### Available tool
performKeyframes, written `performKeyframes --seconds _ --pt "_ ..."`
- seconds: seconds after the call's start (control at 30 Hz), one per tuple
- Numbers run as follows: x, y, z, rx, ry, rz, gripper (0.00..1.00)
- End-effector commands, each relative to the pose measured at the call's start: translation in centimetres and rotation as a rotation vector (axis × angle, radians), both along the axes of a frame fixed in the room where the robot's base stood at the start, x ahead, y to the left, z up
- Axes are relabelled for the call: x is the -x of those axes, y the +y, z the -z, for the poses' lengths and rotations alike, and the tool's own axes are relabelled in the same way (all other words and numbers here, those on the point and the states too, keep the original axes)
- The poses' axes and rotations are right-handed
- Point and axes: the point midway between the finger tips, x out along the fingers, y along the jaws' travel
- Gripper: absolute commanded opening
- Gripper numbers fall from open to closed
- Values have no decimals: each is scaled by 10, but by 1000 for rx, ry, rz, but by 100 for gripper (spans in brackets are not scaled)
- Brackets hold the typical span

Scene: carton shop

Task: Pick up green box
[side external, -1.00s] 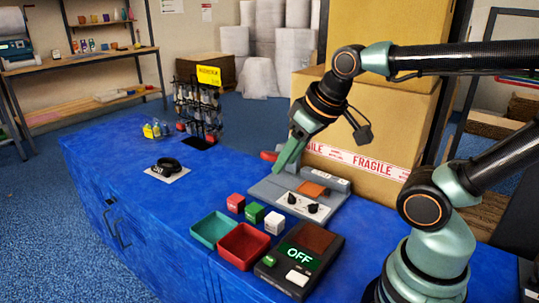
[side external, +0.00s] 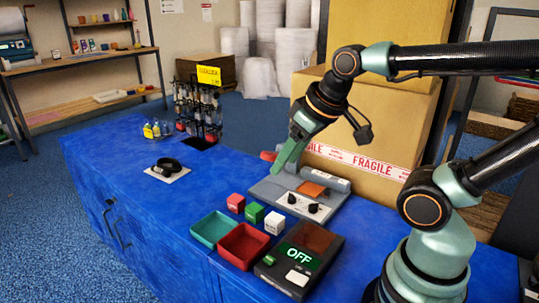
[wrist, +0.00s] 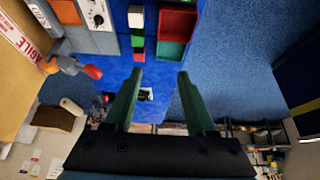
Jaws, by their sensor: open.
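The green box (side external: 254,212) stands on the blue bench between a red box (side external: 236,203) and a white box (side external: 274,222). In the wrist view the green box (wrist: 137,41) lies beyond my fingertips, between the white box (wrist: 136,17) and the red box (wrist: 139,56). My gripper (side external: 279,168) hangs above the bench, higher than the boxes and behind them in the side view. Its two green fingers (wrist: 160,74) are spread with nothing between them. It touches no box.
A green tray (side external: 214,231) and a red tray (side external: 244,262) sit in front of the boxes. A dark device reading OFF (side external: 300,258) is at their right. A grey machine with knobs (side external: 292,207) is behind. Large cartons (side external: 380,110) stand further back.

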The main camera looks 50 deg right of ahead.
Motion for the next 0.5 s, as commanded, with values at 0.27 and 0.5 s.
performKeyframes --seconds 0.27,0.5 --pt "0 0 0 0 0 0 88" --pt "-8 -2 -1 -32 27 71 88"
